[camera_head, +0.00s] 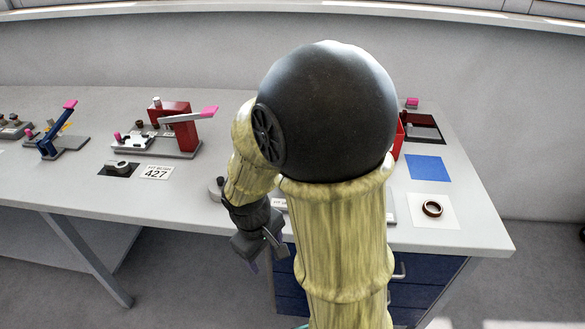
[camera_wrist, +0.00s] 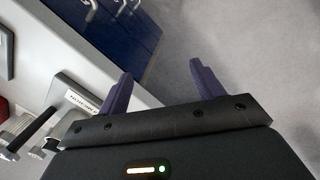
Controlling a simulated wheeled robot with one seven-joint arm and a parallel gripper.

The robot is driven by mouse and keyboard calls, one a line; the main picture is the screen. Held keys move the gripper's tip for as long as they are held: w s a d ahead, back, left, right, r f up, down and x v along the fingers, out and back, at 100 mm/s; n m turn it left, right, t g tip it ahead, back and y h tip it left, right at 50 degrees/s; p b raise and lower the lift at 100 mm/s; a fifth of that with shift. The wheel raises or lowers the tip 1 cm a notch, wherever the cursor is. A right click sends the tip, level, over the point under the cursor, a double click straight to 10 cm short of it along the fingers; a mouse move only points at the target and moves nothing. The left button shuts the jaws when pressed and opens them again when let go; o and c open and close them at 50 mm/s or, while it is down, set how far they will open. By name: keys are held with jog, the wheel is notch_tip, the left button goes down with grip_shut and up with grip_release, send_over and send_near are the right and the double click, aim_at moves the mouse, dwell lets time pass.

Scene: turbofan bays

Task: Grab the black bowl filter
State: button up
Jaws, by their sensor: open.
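I cannot pick out the black bowl filter for sure. Another dark round part (camera_head: 214,187) shows at the bench's front edge, partly hidden behind my arm. A dark brown ring (camera_head: 432,208) lies on a white mat at the right. My gripper (camera_head: 265,264) hangs in front of the bench edge. In the wrist view my gripper (camera_wrist: 160,70) has its purple fingers apart, with only grey floor and the bench side between and beyond them. It is empty.
The long grey bench (camera_head: 60,185) carries a red clamp fixture (camera_head: 172,125), a blue-handled fixture (camera_head: 60,135), a blue mat (camera_head: 428,168) and a red bin (camera_head: 398,140). Blue drawers (camera_wrist: 110,35) stand below it. My arm hides the bench's middle.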

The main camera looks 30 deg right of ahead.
jog(key=w+a+r+n+t+h+p, duration=0.1)
jog(key=w+r+n+t+h+p, duration=0.1)
jog(key=w+r+n+h+p, duration=0.9)
jog(key=w+r+n+p, duration=0.1)
jog(key=w+r+n, duration=0.1)
jog(key=w+n, duration=0.1)
jog(key=shift+w+a+n, duration=0.15)
jog(key=shift+w+n, duration=0.05)
jog(key=shift+n, duration=0.5)
jog(key=shift+f, duration=0.1)
jog(key=p+x, duration=0.2)
jog(key=x, duration=1)
jog(key=shift+p, duration=0.4)
jog(key=shift+w+p+x, duration=0.1)
jog(key=shift+p+x, duration=0.45)
jog(key=shift+x, duration=0.8)
jog(key=shift+w+p+x, duration=0.15)
jog(key=shift+p+x, duration=0.4)
jog(key=shift+x, duration=0.75)
